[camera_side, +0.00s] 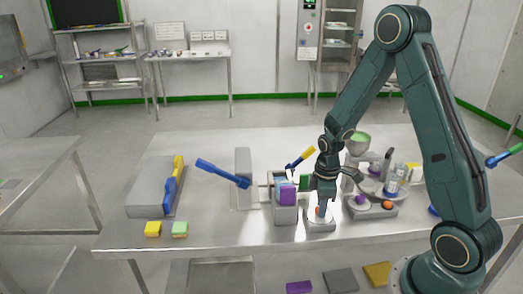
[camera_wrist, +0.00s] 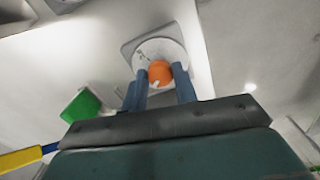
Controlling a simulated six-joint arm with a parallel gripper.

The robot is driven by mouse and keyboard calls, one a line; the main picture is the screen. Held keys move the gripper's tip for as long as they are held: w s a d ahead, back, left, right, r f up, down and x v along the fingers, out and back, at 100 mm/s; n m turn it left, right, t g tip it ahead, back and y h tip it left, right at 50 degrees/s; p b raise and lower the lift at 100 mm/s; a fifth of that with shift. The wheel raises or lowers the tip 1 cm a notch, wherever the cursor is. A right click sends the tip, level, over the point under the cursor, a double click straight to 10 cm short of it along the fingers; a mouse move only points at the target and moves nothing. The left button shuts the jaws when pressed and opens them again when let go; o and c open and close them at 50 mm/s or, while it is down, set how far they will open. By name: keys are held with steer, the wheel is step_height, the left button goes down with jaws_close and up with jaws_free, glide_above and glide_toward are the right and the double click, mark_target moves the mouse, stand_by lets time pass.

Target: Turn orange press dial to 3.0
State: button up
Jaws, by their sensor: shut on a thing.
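The orange press dial (camera_wrist: 159,72) sits on a round white scale plate (camera_wrist: 150,50) in the wrist view. A light mark shows on the dial's near edge; the scale's figures are too small to read. In the side view the dial's grey base (camera_side: 320,226) stands near the table's front edge, with only a bit of orange showing under the fingers. My gripper (camera_side: 319,208) points straight down over it. In the wrist view its two blue fingers (camera_wrist: 164,84) are closed around the dial, one on each side.
A grey machine with a purple block (camera_side: 287,195) stands just left of the dial. A scale-like device with an orange knob (camera_side: 388,205) stands close on the right. A blue-handled lever (camera_side: 222,173) reaches out at left.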

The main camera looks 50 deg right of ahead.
steer(key=m, duration=0.4)
steer(key=shift+m, duration=0.4)
steer(key=m, duration=0.4)
steer(key=shift+m, duration=0.3)
steer(key=m, duration=0.4)
steer(key=shift+a, duration=0.1)
steer(key=m, duration=0.5)
steer(key=shift+m, duration=0.3)
steer(key=o, duration=1)
steer(key=shift+r, duration=0.2)
step_height(320, 180, up, 14)
steer(key=shift+f, duration=0.25)
